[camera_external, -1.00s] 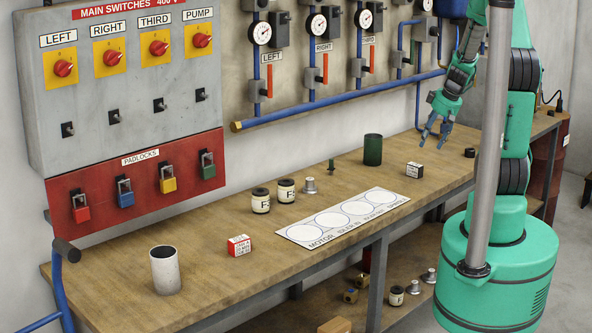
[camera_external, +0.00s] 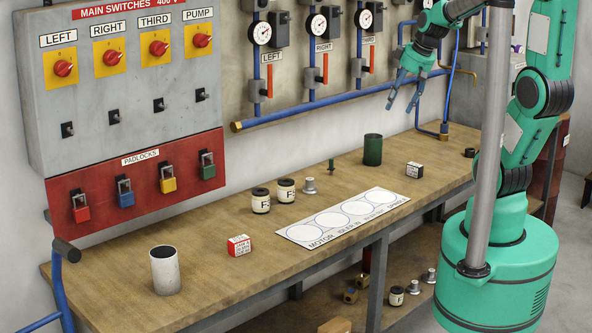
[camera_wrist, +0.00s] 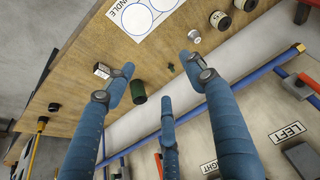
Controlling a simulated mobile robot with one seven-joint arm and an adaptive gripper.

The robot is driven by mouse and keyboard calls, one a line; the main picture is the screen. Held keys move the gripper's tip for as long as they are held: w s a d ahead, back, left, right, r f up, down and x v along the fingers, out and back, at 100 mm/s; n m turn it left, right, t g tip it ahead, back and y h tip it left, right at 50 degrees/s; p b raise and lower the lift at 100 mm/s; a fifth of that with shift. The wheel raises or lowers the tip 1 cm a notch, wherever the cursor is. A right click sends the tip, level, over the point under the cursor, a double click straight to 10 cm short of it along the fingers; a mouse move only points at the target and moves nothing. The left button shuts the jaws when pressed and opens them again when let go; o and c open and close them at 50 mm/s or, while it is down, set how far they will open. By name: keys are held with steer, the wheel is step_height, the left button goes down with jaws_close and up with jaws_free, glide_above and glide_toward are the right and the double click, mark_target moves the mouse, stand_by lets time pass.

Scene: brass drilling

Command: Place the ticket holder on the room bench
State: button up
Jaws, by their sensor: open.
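No thing in view is clearly marked as the ticket holder, and I cannot tell which one it is. On the wooden bench (camera_external: 215,228) stand a dark green cylinder (camera_external: 373,150), a grey open cylinder (camera_external: 165,270) and a small green upright piece (camera_external: 331,166). My gripper (camera_external: 402,106) is open and empty, with its fingers pointing down, above the back of the bench near the wall pipe. In the wrist view my gripper (camera_wrist: 163,82) has its fingers spread. The green cylinder (camera_wrist: 138,92) and the small green piece (camera_wrist: 171,68) show between them, some distance beyond.
Two labelled jars (camera_external: 286,190), a metal knob (camera_external: 309,185), a white sheet with circles (camera_external: 343,217), a red-white box (camera_external: 239,245) and a black-white box (camera_external: 414,170) are on the bench. Blue pipes (camera_external: 340,99) run behind.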

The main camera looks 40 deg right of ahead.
steer(key=s+a+r, duration=0.3)
steer(key=s+a, duration=0.2)
steer(key=s, duration=0.2)
steer(key=s+a+r, duration=0.3)
steer(key=s+a, duration=0.2)
steer(key=s, duration=0.1)
steer(key=shift+s+a+m+t, duration=0.3)
steer(key=shift+s+t, duration=0.1)
